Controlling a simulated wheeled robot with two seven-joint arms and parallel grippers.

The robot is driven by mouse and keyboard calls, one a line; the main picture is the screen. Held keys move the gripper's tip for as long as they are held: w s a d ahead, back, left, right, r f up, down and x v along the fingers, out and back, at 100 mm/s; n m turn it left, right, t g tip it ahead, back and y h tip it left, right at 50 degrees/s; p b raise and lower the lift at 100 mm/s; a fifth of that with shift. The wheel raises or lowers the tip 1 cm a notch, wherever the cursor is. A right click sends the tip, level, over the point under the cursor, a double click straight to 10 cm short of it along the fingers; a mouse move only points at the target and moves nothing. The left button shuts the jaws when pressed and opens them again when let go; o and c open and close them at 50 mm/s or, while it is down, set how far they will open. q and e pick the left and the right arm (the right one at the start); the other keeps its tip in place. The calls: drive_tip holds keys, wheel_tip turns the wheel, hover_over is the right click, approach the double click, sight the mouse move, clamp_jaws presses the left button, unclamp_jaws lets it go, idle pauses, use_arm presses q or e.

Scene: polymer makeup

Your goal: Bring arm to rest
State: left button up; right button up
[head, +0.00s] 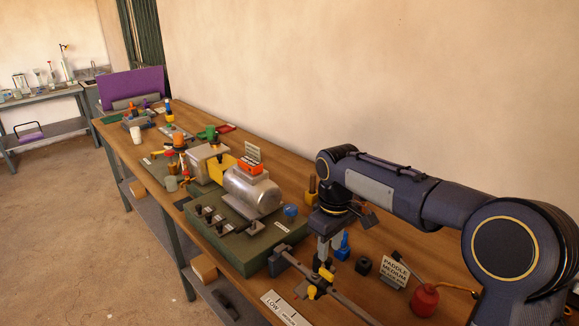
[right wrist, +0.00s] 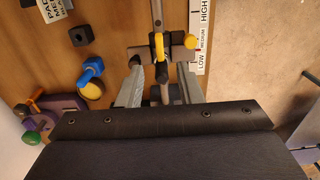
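My right gripper (head: 328,256) points down over the front part of the workbench, just above a metal rail fixture with a grey block and yellow parts (head: 326,272). In the right wrist view its two fingers (right wrist: 161,82) stand apart, one on each side of the upright yellow piece (right wrist: 159,48) and rod of that fixture. The fingers do not appear to close on it; whether they touch the grey block (right wrist: 177,53) is hard to tell. My right arm reaches in from the right over the bench. My left gripper is not in view.
A LOW–MEDIUM–HIGH scale (head: 284,308) lies beside the rail. A "PADDLE MEDIUM" sign (head: 396,272), a red oil can (head: 424,300), a black nut (head: 363,265) and a blue piece (head: 343,247) stand nearby. A green-based motor machine (head: 252,190) is further back. The floor at left is open.

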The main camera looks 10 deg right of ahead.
drive_tip(key=s+d+r+m+t+y, duration=0.1)
drive_tip(key=s+d+r+m, duration=0.15)
drive_tip(key=s, duration=0.45)
drive_tip(key=s+d+r+m+t+y, duration=0.1)
drive_tip(key=s+d+m, duration=0.1)
drive_tip(key=s+d, duration=0.3)
drive_tip(key=s+a+f+m+t+y, duration=0.1)
drive_tip(key=s+f+m, duration=0.1)
drive_tip(key=s, duration=0.6)
drive_tip(key=s+f+m+t, duration=0.2)
drive_tip(key=s+f, duration=0.1)
drive_tip(key=s, duration=0.4)
drive_tip(key=shift+s+a+m+t+y, duration=0.3)
drive_tip(key=shift+s+a+m+y, duration=0.05)
drive_tip(key=shift+a+y, duration=0.05)
